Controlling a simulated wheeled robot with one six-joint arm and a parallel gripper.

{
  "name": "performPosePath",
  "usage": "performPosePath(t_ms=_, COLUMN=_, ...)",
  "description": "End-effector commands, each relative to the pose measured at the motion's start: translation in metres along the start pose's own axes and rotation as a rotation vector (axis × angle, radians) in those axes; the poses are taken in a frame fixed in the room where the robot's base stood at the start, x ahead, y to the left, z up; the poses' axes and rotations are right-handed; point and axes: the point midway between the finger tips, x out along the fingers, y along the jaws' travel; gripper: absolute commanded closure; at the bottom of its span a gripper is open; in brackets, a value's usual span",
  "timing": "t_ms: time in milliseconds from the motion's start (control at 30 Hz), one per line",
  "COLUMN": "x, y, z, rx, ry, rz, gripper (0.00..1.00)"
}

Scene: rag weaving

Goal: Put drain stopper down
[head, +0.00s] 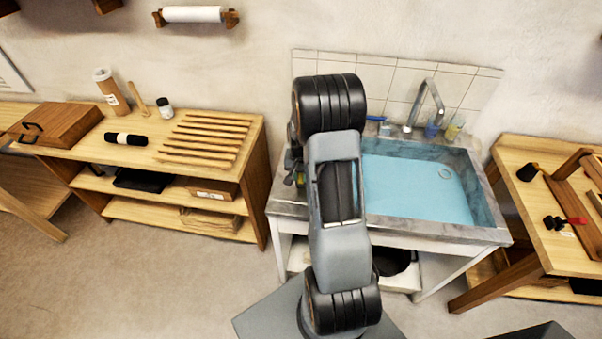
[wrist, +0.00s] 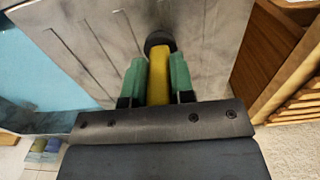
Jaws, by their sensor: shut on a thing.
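The drain stopper (wrist: 158,75) shows in the wrist view as a yellow piece with a dark round end. My gripper (wrist: 156,75) is shut on it, with a green fingertip on each side of the yellow part. The dark end points away over the grooved grey sink counter (wrist: 85,45); I cannot tell whether it touches the surface.
A tap (head: 425,105) and small cups (head: 453,130) stand at the back. A wooden shelf bench (head: 255,150) is to the left, a wooden table (head: 525,180) to the right.

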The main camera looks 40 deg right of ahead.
Motion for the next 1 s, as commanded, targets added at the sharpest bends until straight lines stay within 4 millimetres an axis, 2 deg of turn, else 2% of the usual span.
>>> performPosePath(t_ms=367, x=0.0054, y=0.0000, z=0.0001, rx=0.000, ry=0.000, rz=0.000, gripper=1.00)
performPosePath(t_ms=400, x=0.0040, y=0.0000, z=0.0001, rx=0.000, ry=0.000, rz=0.000, gripper=0.74)
performPosePath(t_ms=633, x=0.0036, y=0.0000, z=0.0002, rx=0.000, ry=0.000, rz=0.000, gripper=0.52)
performPosePath(t_ms=867, x=0.0030, y=-0.0001, z=0.0002, rx=0.000, ry=0.000, rz=0.000, gripper=0.52)
performPosePath(t_ms=1000, x=-0.0044, y=-0.0002, z=-0.0003, rx=0.000, ry=0.002, rz=-0.001, gripper=0.52)
